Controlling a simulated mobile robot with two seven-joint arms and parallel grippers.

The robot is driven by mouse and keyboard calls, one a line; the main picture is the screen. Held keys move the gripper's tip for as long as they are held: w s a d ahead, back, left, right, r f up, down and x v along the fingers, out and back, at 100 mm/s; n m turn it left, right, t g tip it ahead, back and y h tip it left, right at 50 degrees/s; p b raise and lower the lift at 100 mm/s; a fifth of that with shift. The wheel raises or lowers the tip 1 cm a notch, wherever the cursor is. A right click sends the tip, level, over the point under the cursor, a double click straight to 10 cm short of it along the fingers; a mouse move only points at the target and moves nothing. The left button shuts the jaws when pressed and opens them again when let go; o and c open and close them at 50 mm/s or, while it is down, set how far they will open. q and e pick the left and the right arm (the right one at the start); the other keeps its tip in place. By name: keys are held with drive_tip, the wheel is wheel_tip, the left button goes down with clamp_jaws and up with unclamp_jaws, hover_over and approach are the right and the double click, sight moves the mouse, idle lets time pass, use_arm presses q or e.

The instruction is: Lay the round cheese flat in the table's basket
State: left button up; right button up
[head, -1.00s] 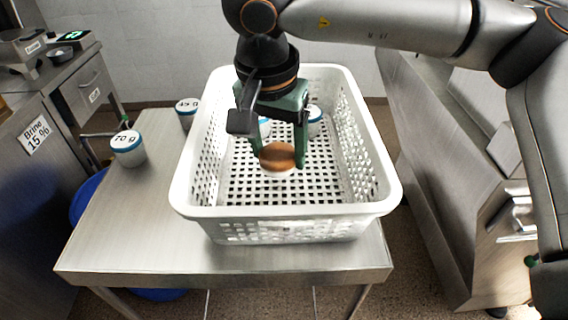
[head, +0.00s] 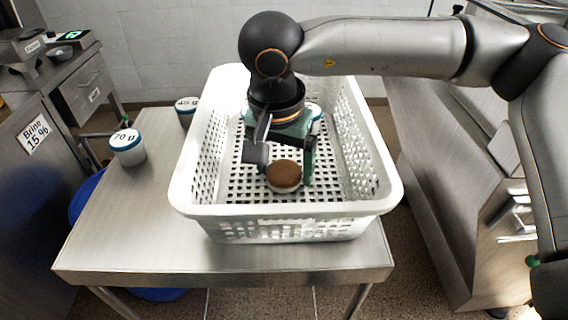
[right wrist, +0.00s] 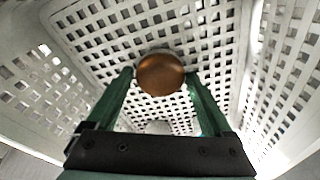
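The round cheese (head: 284,176), brown on top with a pale side, is inside the white perforated basket (head: 290,210) on the metal table. It is near the basket's front part, with its brown face turned up. My right gripper (head: 285,178) reaches down into the basket with one finger at each side of the cheese and looks shut on it. In the right wrist view the cheese (right wrist: 161,74) sits between the two green fingertips. I cannot tell whether the cheese touches the basket floor. My left gripper is not in view.
A white tub marked 70 g (head: 127,147) and one marked 45 g (head: 187,111) stand on the table left of the basket. The table's front left is clear.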

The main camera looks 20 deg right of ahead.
sight(279, 179)
drive_tip(key=shift+o, duration=0.9)
wheel_tip(279, 179, up, 12)
drive_tip(key=s+a+p, duration=0.1)
drive_tip(key=shift+s+a, duration=0.2)
drive_tip(key=shift+s, duration=0.2)
